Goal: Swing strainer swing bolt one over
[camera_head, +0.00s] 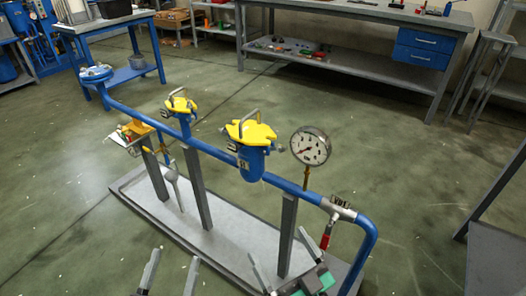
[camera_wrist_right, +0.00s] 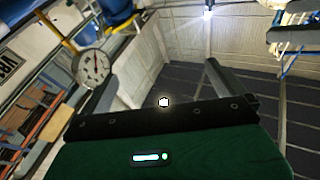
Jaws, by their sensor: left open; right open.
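The strainer with its yellow lid (camera_head: 250,132) and blue body (camera_head: 252,166) stands on the blue pipe in the middle of the head view. A grey bail handle rises over the lid. Small grey swing bolts show at the lid's left (camera_head: 232,147) and right (camera_head: 280,149) edges; their exact positions are too small to tell. My left gripper (camera_head: 172,262) is open and empty at the bottom edge, below and left of the strainer. My right gripper (camera_head: 277,243) is open, below the pipe and apart from the strainer. Its two fingers (camera_wrist_right: 158,82) show with nothing between them in the wrist view.
A round pressure gauge (camera_head: 310,146) stands right of the strainer; it also shows in the wrist view (camera_wrist_right: 92,67). A smaller yellow-lidded fitting (camera_head: 180,104) is further left. Grey posts carry the pipe above a grey base tray (camera_head: 228,238). A workbench (camera_head: 345,70) stands behind open floor.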

